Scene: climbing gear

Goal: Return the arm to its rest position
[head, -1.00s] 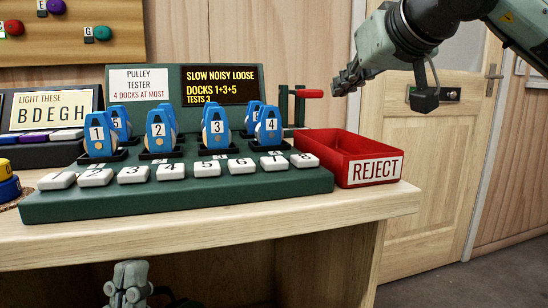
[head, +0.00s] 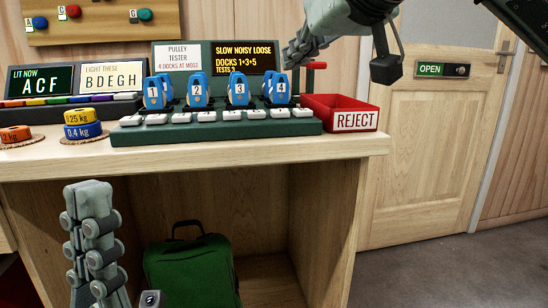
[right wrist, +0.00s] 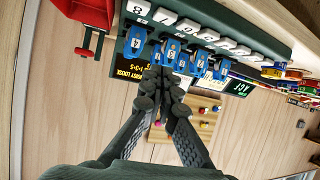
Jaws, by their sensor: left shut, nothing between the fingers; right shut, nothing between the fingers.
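My right gripper (head: 300,50) is shut and empty. In the head view it hangs in the air in front of the upper right of the pulley tester, near the tester's red-handled lever. The right wrist view shows its closed fingers (right wrist: 160,82) with the numbered pulleys beyond them. My left gripper (head: 92,232) is shut and empty, low at the lower left, in front of the bench and below its top. The right arm comes in from the top right of the head view.
The green pulley tester (head: 215,132) carries blue numbered pulleys (head: 196,92) and white keys. A red REJECT tray (head: 338,101) stands right of it. Weights (head: 83,131) and letter screens (head: 40,80) are on the left. A green suitcase (head: 190,262) stands under the bench (head: 365,146). Open floor lies right.

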